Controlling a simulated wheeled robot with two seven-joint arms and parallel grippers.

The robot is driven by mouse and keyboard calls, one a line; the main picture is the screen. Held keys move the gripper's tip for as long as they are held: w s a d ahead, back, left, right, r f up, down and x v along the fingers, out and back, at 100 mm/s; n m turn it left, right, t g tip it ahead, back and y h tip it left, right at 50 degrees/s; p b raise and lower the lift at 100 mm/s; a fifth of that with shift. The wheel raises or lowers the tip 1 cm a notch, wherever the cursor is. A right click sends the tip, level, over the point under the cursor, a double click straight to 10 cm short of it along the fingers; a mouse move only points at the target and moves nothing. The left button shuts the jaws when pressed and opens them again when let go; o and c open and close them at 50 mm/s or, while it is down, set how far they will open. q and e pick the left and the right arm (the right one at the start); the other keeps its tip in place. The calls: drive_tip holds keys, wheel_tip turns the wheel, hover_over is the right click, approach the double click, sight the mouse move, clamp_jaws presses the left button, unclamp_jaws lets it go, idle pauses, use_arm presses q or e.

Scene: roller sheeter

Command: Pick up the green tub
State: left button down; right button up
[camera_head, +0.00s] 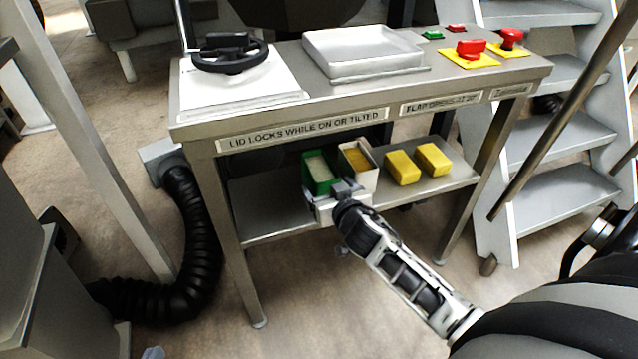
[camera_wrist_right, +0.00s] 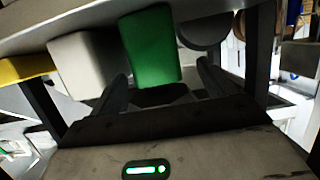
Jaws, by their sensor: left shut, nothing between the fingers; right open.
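The green tub (camera_head: 308,173) stands on the lower shelf of the steel table, with pale contents showing in its open top. It also shows in the right wrist view (camera_wrist_right: 150,45), upright-looking and directly ahead of the jaws. My right gripper (camera_head: 336,193) is at the near side of the tub. Its fingers are spread and empty in the wrist view (camera_wrist_right: 163,85), one toward each side of the tub. I cannot tell whether they touch it. Only a small grey tip of my left gripper (camera_head: 152,353) shows at the bottom edge, shut and away from the table.
A white tub (camera_head: 369,180) with yellow contents stands close beside the green one. Two yellow blocks (camera_head: 403,168) lie further right on the shelf (camera_head: 265,222). The labelled tabletop edge (camera_head: 400,108) overhangs the shelf. A black hose (camera_head: 190,215) and steps (camera_head: 565,195) flank the table.

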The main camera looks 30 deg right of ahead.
sight(321, 177)
drive_tip(key=b+x, duration=0.1)
drive_tip(key=x, duration=0.2)
drive_tip(key=b+x, duration=0.1)
drive_tip(key=x, duration=0.2)
drive_tip(key=shift+s+d+f, duration=0.2)
drive_tip(key=shift+w+d, duration=0.1)
drive_tip(key=shift+w, duration=0.2)
use_arm(q)
drive_tip(key=shift+d+r+t+h, duration=0.2)
drive_tip(key=shift+r+t, duration=0.05)
drive_tip(key=shift+r, duration=0.2)
drive_tip(key=shift+d+r+t+h, duration=0.15)
drive_tip(key=shift+r+t+h, duration=0.1)
drive_tip(key=shift+r, duration=0.15)
drive_tip(key=shift+s, duration=0.1)
use_arm(e)
drive_tip(key=c, duration=1.3)
use_arm(q)
drive_tip(key=shift+f, duration=0.1)
use_arm(e)
drive_tip(key=shift+r, duration=0.15)
